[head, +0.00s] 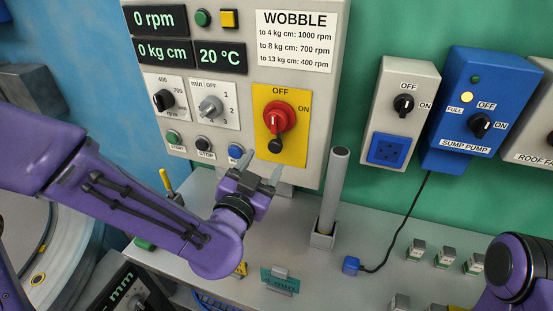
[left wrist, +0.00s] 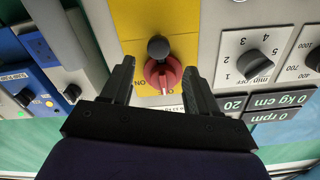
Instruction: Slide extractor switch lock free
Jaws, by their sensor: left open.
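The extractor switch is a red rotary knob (head: 278,117) on a yellow plate (head: 293,148), marked OFF and ON. A black round lock piece (head: 275,146) sits at the knob's lower edge. In the left wrist view the red knob (left wrist: 163,75) and black lock piece (left wrist: 158,47) lie between the finger lines. My left gripper (head: 261,172) is open and empty, just below the yellow plate in the head view. In the left wrist view its two fingers (left wrist: 160,82) flank the knob, apart from it as far as I can tell. My right gripper is not in view.
A grey upright tube (head: 335,190) stands on the bench right of my left gripper. A socket box (head: 400,100) and a blue sump pump box (head: 470,105) hang on the green wall. Small blocks (head: 445,257) stand at the bench's right.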

